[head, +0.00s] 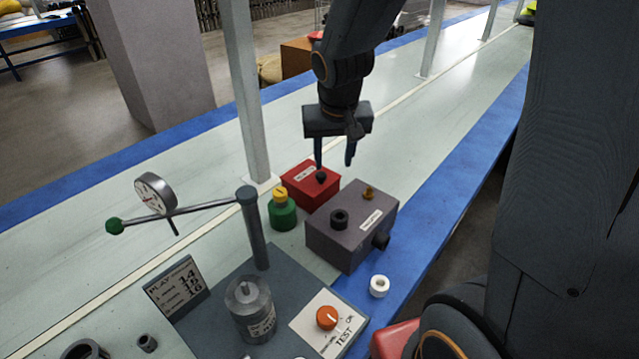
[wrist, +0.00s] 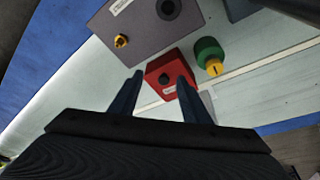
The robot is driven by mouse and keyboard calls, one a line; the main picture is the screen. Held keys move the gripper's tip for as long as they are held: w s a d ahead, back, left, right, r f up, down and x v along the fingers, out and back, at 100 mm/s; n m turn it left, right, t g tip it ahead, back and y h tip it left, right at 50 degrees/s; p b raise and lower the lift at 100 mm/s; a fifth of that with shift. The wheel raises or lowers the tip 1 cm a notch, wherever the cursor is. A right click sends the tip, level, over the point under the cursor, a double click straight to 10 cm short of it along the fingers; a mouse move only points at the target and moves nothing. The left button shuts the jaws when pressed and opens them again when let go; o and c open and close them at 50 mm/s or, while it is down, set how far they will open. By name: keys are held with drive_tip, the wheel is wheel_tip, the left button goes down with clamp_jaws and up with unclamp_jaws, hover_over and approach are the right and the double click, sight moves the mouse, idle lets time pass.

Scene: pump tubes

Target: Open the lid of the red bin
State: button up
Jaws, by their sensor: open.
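The red bin (head: 307,190) is a small red box on the pale bench, with a dark round knob (head: 321,176) and a white label on top of its closed lid. In the wrist view the red bin (wrist: 171,72) shows between and beyond the fingers, with its knob (wrist: 164,78) facing me. My gripper (head: 334,163) is open and empty, with its fingers pointing down above the bin, by the knob. The wrist view shows the two fingers (wrist: 158,92) apart, one toward each side of the bin. I cannot tell how close the fingertips are to the knob.
A grey-purple box (head: 345,245) with fittings stands right next to the bin. A green and yellow cylinder (head: 283,212) stands at its left. A post (head: 248,95) rises behind. A gauge arm (head: 190,209) and a test plate (head: 285,345) are in front.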

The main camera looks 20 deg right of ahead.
drive_tip(key=b, duration=0.4)
approach(322, 174)
drive_tip(key=shift+m+t, duration=0.3)
drive_tip(key=shift+t, duration=0.2)
drive_tip(key=x, duration=0.5)
drive_tip(key=b+x, duration=0.1)
drive_tip(key=x, duration=0.1)
drive_tip(key=shift+s+a+f, duration=0.1)
drive_tip(key=shift+s+f, duration=0.1)
drive_tip(key=shift+f, duration=0.35)
clamp_jaws()
